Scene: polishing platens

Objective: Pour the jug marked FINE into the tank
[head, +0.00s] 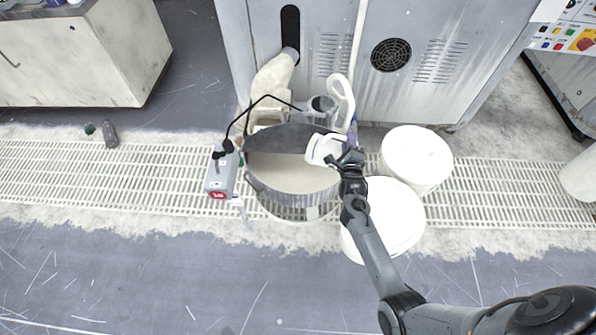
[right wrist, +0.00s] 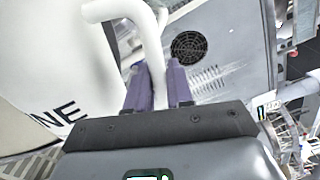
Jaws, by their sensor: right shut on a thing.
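The tank (head: 295,207) is a round, metal-sided vessel with pale contents, standing on the floor grating; a dark plate covers its back part. My right gripper (head: 352,150) is at the tank's right rim, shut on the handle of a white jug (head: 322,149). In the right wrist view the purple fingers (right wrist: 158,88) close around the white curved handle, and the jug (right wrist: 50,60) fills the left side. Its dark letters "NE" show; the rest of the word is out of frame. The jug's mouth and any flow are not clear. My left gripper is not seen.
A grey box with a red mark (head: 220,174) and black cable is at the tank's left rim. White buckets (head: 416,158) (head: 385,222) stand close on the right. A grey cabinet (head: 350,60) stands behind. A small dark bottle (head: 110,134) is far left. The front floor is clear.

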